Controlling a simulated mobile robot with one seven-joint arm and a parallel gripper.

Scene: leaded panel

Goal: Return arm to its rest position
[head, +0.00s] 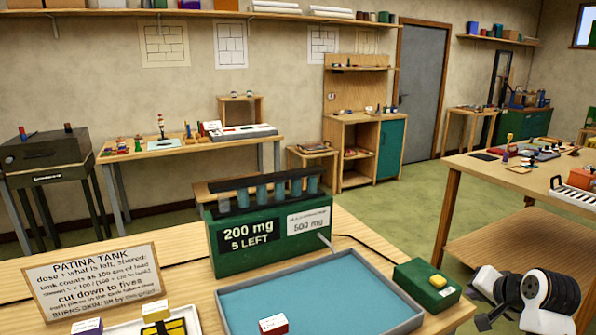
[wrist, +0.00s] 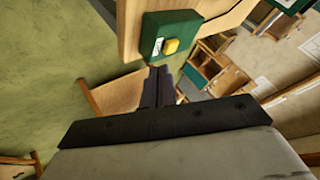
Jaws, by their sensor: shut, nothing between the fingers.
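My gripper (wrist: 158,88) shows in the middle of the wrist view, its dark fingers together with nothing between them. In the head view my white and black arm is folded at the lower right, off the right edge of the front table (head: 360,235). The gripper is apart from the green box with a yellow button (head: 427,285), which stands on that table. The same box (wrist: 160,45) is beyond the fingertips in the wrist view.
A blue-bottomed tray (head: 340,300) holds a small red and white block (head: 273,325). Behind it stands a green dispenser (head: 270,240) with several tubes. A sign (head: 95,285) stands at the left. Another wooden table (head: 520,175) is at the right, with green floor between.

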